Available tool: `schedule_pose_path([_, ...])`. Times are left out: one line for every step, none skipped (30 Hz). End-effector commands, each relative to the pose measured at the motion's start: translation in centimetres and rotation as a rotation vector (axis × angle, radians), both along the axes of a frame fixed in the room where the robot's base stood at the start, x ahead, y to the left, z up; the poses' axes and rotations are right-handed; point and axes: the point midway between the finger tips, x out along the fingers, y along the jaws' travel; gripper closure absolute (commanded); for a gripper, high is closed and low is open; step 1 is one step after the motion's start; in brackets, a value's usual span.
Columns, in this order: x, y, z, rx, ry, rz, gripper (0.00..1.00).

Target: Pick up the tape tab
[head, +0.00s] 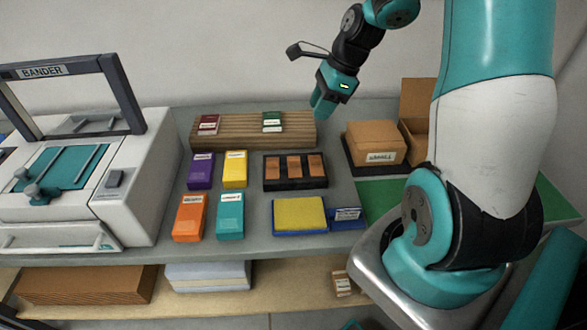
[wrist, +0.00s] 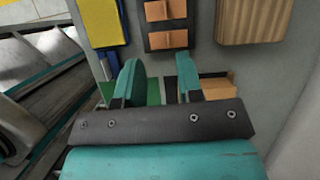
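A black tray (head: 317,182) on the grey table holds three copper-brown tabs (head: 294,167), which look like the tape tabs. In the wrist view the tray (wrist: 150,25) and some of its brown tabs (wrist: 167,40) show at the top, beyond my fingertips. My gripper (head: 322,106) is raised above the back of the table, to the right of the wooden block and apart from the tray. In the wrist view its two teal fingers (wrist: 157,75) stand apart with nothing held between them.
A ridged wooden block (head: 240,133) with two small packs stands behind the tray. Purple, yellow, orange and teal boxes (head: 232,215) lie left. A yellow pad (head: 299,212) is in front. A cardboard box (head: 375,140) stands right. The white bander machine (head: 130,200) fills the left.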

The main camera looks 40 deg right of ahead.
Motion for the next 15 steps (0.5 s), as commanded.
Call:
schedule_pose_path([0.1,-0.4,-0.6,0.007,0.009,-0.034,0.66])
schedule_pose_path([0.1,-0.4,-0.9,0.010,0.014,-0.046,0.66])
schedule_pose_path([0.2,-0.3,-1.4,0.012,0.017,-0.053,0.66])
schedule_pose_path([0.4,-0.1,-1.9,0.014,0.017,-0.054,0.66])
schedule_pose_path([0.4,0.1,-2.4,0.015,0.019,-0.053,0.66])
schedule_pose_path([0.6,0.5,-3.2,0.015,0.020,-0.052,0.66])
schedule_pose_path([0.8,0.7,-3.8,0.015,0.020,-0.050,0.66])
schedule_pose_path([0.9,1.0,-4.5,0.015,0.021,-0.049,0.66])
schedule_pose_path([1.1,1.3,-5.3,0.013,0.021,-0.049,0.66])
schedule_pose_path([1.3,1.5,-6.0,0.014,0.020,-0.049,0.66])
schedule_pose_path([1.4,1.8,-6.6,0.014,0.020,-0.048,0.66])
schedule_pose_path([1.6,2.1,-7.4,0.014,0.020,-0.047,0.66])
schedule_pose_path([1.8,2.2,-8.0,0.013,0.019,-0.048,0.66])
schedule_pose_path([1.9,2.5,-8.6,0.013,0.018,-0.047,0.66])
schedule_pose_path([2.1,2.7,-9.3,0.013,0.018,-0.046,0.66])
